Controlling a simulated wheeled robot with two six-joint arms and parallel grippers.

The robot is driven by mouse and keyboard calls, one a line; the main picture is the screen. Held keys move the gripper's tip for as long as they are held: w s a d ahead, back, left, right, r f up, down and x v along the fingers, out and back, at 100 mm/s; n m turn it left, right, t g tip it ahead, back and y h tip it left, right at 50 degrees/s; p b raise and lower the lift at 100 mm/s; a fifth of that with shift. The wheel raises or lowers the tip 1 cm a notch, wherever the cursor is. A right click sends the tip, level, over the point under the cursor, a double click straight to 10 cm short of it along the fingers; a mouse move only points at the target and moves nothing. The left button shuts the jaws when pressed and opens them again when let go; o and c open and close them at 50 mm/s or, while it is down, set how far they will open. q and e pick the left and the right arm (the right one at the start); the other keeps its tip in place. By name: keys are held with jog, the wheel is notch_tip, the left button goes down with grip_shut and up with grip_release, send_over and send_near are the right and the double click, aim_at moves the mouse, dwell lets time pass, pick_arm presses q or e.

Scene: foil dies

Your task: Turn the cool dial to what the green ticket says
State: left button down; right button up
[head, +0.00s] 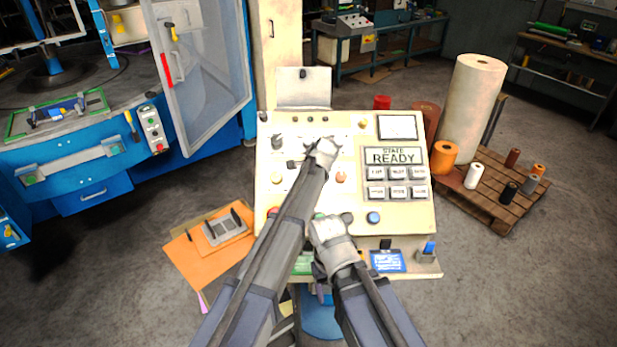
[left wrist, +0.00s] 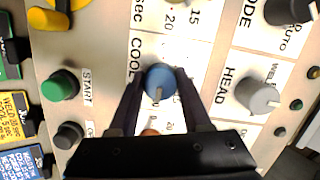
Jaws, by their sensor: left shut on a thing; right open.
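The cool dial (left wrist: 160,82) is a blue knob beside the printed word COOL on the pale panel. My left gripper (left wrist: 158,84) is shut around it, one finger on each side. The dial's pale pointer mark points toward the bottom of the left wrist view; its scale is mostly hidden by the gripper. In the head view my left gripper (head: 324,150) covers the dial. The green ticket (head: 303,265) lies at the panel's lower edge, partly behind my arms; only its edge shows in the left wrist view (left wrist: 8,62). Its writing is unreadable. My right gripper (head: 328,228) is open and empty over the lower panel.
A grey knob (left wrist: 262,96) beside HEAD, a green START button (left wrist: 60,85) and a dark knob (left wrist: 68,134) are close by. A yellow ticket (left wrist: 14,116) and a blue ticket (head: 386,261) lie along the lower edge.

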pick_arm(q)
jog(key=shift+c, duration=1.8)
grip_release()
jog(key=p+v, duration=0.6)
jog(key=v, duration=0.1)
jog(key=shift+s+r, duration=0.2)
jog(key=shift+r, duration=0.1)
jog(key=shift+d, duration=0.1)
